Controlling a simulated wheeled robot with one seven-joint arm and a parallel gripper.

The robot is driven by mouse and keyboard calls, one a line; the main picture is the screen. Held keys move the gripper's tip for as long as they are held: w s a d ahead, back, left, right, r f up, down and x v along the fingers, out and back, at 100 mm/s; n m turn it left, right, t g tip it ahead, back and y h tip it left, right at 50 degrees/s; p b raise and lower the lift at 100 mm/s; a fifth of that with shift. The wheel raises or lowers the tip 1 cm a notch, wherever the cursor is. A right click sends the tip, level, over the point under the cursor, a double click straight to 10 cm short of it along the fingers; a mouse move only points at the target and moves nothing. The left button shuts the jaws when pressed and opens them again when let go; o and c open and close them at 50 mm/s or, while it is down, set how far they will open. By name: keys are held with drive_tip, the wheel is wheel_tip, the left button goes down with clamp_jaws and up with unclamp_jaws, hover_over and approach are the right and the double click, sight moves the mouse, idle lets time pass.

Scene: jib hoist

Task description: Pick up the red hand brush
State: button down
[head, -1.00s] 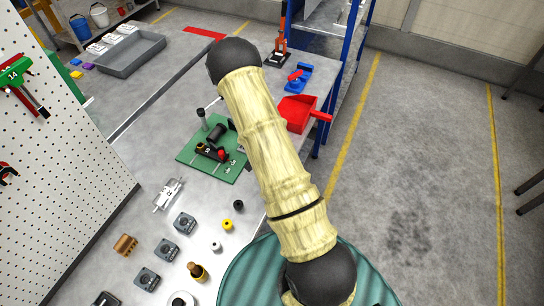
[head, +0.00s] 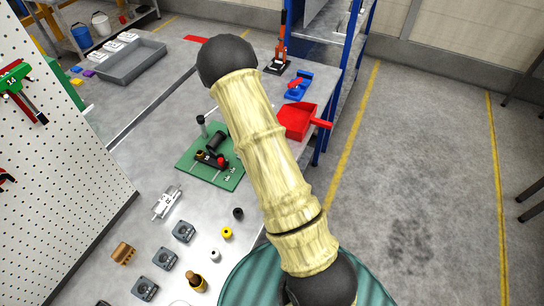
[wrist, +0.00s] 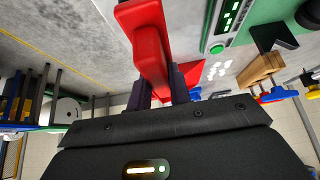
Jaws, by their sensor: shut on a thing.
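The red hand brush (wrist: 150,40) is in the wrist view, a long red bar running up from the jaws toward the top edge. My gripper (wrist: 160,87) is shut on it, with one dark finger on each side. The far part of the brush runs toward the upper edge, and I cannot see its bristles clearly. In the head view my gripper and the brush are hidden behind my pale forearm.
A red dustpan (head: 298,121) lies at the workbench's right edge, beside a blue clamp (head: 299,86). A green board (head: 196,174) with fittings and several small parts lie on the bench. A pegboard (head: 65,150) stands left, a blue-framed shelf (head: 352,60) behind.

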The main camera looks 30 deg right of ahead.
wheel_tip(320, 180, up, 6)
idle(0.8)
